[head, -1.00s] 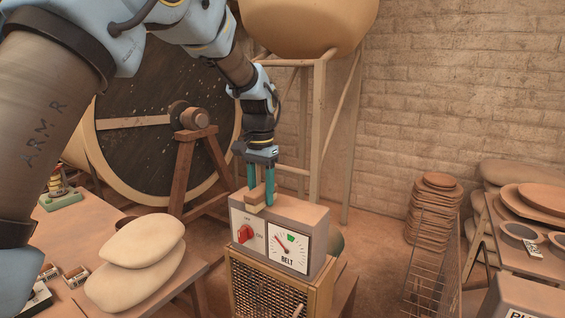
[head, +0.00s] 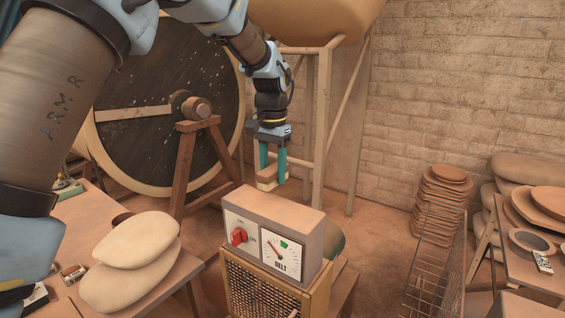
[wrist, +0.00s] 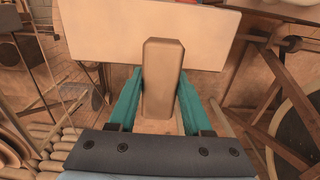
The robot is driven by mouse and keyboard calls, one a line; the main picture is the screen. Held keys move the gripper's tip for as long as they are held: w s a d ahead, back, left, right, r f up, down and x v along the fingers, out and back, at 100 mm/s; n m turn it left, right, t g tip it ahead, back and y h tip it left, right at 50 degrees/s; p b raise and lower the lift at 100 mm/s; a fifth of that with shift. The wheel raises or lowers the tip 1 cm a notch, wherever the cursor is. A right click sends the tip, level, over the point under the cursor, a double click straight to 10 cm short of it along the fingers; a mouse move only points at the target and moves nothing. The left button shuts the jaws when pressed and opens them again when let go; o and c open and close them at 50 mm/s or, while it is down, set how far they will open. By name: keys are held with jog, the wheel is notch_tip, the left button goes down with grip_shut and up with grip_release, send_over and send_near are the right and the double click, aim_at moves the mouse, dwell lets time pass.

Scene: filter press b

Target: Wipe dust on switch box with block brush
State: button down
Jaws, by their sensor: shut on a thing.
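The switch box (head: 312,236) is a grey-brown box with a red knob and a BELT dial on its front. It stands on a mesh-fronted stand. My gripper (head: 271,172) is shut on the block brush (head: 268,182), a pale wooden block, by the back edge of the box top in the head view. A gap below the brush is hard to judge. In the wrist view the brush (wrist: 162,78) lies between the teal fingers, with the box's pale top (wrist: 95,35) behind it. The top looks plain; I cannot make out distinct dust.
A table with two stacked pale sacks (head: 130,272) is at the left. A large dark drum (head: 160,85) on a wooden frame stands behind. A wire rack (head: 435,265) and stacked brown dishes (head: 442,200) are at the right, with some open floor between.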

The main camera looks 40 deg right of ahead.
jog(key=shift+w+d+r, duration=0.1)
jog(key=shift+r, duration=0.35)
jog(key=shift+r+p, duration=1.3)
jog(key=shift+r, duration=0.7)
